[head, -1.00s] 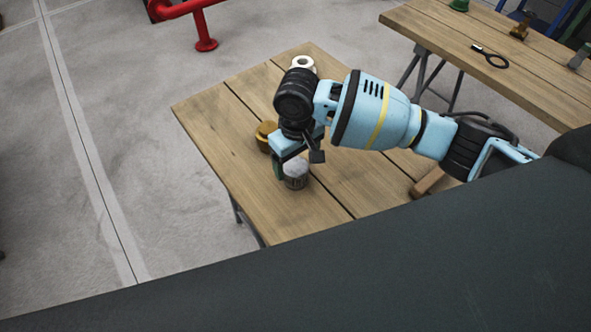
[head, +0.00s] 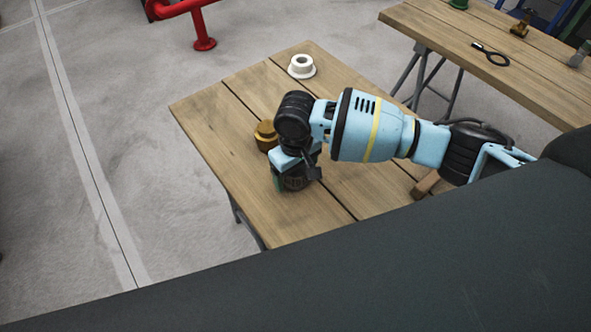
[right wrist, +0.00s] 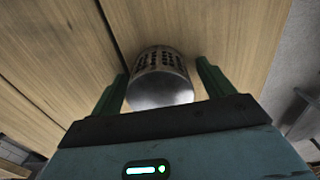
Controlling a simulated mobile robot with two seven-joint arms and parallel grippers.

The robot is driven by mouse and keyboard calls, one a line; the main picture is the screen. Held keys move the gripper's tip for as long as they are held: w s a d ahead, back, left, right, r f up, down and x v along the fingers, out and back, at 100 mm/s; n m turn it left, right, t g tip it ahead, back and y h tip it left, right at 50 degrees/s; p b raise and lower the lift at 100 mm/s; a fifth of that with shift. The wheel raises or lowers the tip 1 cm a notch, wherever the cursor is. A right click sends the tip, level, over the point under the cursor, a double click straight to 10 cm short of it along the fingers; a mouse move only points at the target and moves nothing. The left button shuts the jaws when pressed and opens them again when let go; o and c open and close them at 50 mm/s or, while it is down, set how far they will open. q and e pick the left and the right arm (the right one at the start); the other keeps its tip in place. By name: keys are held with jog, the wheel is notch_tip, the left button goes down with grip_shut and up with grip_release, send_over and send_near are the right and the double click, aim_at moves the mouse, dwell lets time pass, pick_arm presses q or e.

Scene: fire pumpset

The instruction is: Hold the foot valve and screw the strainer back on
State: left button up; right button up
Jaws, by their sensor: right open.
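The strainer (right wrist: 160,80), a perforated metal cylinder with a smooth rounded end, is on the wooden table. In the right wrist view it sits between the two green fingers of my right gripper (right wrist: 162,72). The gripper is open, with a finger on each side and gaps visible. In the head view my right gripper (head: 293,182) is low over the table and mostly hides the strainer. A brass-coloured part (head: 265,136), which looks like the foot valve, stands on the table just behind and left of the gripper. My left gripper is not in view.
A white flanged ring (head: 302,67) lies at the table's far corner. A wooden piece (head: 425,184) lies near the right edge under my arm. A second table (head: 440,38) at the upper right holds a black ring tool (head: 491,55). The front-left tabletop is clear.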

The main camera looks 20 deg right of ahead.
jog(key=shift+c, duration=0.2)
jog(key=c, duration=1.1)
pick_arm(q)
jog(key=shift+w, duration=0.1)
pick_arm(e)
jog(key=shift+r, duration=0.15)
jog(key=shift+r, duration=0.25)
notch_tip(320, 180, up, 3)
jog(key=shift+r, duration=0.15)
jog(key=s+a, duration=0.2)
jog(key=s, duration=0.2)
jog(key=s+a+p, duration=0.1)
jog(key=s+a, duration=0.2)
jog(key=s, duration=0.1)
jog(key=s+a+r, duration=0.1)
jog(key=s+a, duration=0.2)
jog(key=s, duration=0.1)
jog(key=shift+a+p, duration=0.1)
jog(key=shift+p, duration=0.25)
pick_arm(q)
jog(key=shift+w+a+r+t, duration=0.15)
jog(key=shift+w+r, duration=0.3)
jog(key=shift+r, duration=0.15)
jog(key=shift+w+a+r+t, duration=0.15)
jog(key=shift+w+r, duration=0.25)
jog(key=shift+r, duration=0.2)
pick_arm(e)
jog(key=shift+s+a, duration=0.45)
jog(key=shift+s, duration=0.15)
